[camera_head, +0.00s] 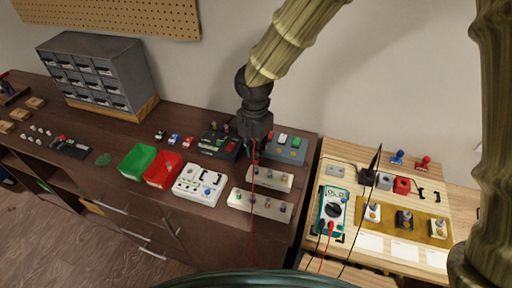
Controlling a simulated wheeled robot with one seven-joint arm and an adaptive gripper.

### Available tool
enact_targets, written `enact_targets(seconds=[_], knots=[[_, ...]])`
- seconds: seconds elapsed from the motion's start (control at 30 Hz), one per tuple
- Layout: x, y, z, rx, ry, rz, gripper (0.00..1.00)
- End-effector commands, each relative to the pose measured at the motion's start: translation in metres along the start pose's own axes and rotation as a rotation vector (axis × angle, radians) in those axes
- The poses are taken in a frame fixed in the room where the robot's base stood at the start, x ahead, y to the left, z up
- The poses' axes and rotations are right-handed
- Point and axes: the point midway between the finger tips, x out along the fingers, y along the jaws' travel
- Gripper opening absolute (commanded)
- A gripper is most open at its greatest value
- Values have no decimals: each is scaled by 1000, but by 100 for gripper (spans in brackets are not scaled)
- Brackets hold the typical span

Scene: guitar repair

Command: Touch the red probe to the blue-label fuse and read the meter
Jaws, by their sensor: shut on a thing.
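My gripper (254,146) is above the right end of the dark workbench, between a black pedal and a grey-blue box. It is shut on the red probe (254,157), mostly hidden by the fingers; its red lead hangs below. I cannot tell whether the probe tip touches anything. The meter (333,209), teal with a dial, lies on the light wooden table at right. Its display (335,193) is lit, but the digits are too small to read surely. A small blue-marked block (174,140) stands between black and red ones; I cannot tell which thing is the blue-label fuse.
The black pedal (218,141) and grey-blue box (288,151) flank my gripper. Two pale strips (270,178) (260,205) and a white unit (200,184) lie in front. Green (137,160) and red (162,170) bins stand left. Loose leads cross to the table.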

Motion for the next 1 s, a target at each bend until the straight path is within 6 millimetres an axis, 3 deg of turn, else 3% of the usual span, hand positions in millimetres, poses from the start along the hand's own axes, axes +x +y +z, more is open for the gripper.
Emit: enact_targets(seconds=[1.0], knots=[[9, 0, 0, 0, 0, 0, 0]])
